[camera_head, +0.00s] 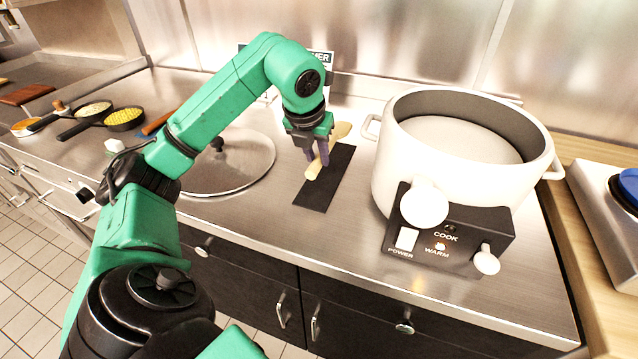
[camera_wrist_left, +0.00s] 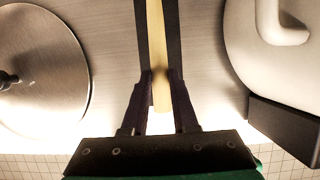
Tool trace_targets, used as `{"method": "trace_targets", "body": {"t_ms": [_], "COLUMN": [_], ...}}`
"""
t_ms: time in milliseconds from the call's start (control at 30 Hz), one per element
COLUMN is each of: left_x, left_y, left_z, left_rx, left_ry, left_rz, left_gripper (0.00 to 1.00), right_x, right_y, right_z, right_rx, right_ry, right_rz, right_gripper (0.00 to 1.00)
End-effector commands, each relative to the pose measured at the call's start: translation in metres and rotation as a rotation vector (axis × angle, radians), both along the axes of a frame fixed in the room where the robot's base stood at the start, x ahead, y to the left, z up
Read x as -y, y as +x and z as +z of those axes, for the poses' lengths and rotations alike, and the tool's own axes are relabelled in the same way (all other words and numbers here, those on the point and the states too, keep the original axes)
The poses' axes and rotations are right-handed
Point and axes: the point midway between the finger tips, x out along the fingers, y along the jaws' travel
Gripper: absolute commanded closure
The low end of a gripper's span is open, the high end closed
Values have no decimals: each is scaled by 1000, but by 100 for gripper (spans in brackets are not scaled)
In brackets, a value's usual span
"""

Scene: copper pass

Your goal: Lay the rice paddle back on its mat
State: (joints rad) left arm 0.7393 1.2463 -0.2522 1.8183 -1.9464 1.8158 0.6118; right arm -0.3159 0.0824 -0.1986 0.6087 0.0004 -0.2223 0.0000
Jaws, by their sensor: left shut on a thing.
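The rice paddle (camera_head: 314,170) is a pale wooden piece over the dark mat (camera_head: 318,194). My left gripper (camera_head: 316,160) points down over the mat and is shut on the paddle. In the left wrist view the paddle (camera_wrist_left: 157,48) runs lengthwise between the two fingers (camera_wrist_left: 160,80), roughly in line with the mat (camera_wrist_left: 173,40), which shows on both sides of it. I cannot tell whether the paddle touches the mat. The gripper hides part of the paddle in the head view. My right gripper does not show.
A large white rice cooker (camera_head: 450,165) with a control box (camera_head: 447,238) stands close to the right of the mat. A round steel lid (camera_head: 225,165) lies to the left. Pans with food (camera_head: 124,117) stand further left. The counter in front of the mat is bare.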

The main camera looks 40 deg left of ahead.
Motion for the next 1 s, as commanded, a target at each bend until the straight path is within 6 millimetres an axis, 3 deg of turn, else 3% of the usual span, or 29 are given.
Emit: {"method": "trace_targets", "body": {"t_ms": [33, 200, 300, 600, 633, 700, 1000], "left_x": [-1, 0, 0, 0, 0, 0, 0], "left_y": [-1, -1, -1, 0, 0, 0, 0], "left_z": [-16, -42, -60, -65, -66, -65, -64], "left_rx": [-5, -4, -4, 1, 0, 0, 1], "left_ry": [3, 1, 0, -2, -1, -1, -2], "left_rz": [0, 0, -1, -1, 0, 0, -1], "left_gripper": [100, 100, 100, 100, 69, 43, 43], "right_x": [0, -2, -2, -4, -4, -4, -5], "right_y": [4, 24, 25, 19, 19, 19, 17], "right_z": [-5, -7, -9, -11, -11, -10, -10], "right_rx": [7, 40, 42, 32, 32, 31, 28], "right_ry": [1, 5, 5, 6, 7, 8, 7], "right_rz": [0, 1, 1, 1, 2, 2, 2], "right_gripper": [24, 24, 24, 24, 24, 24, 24]}}
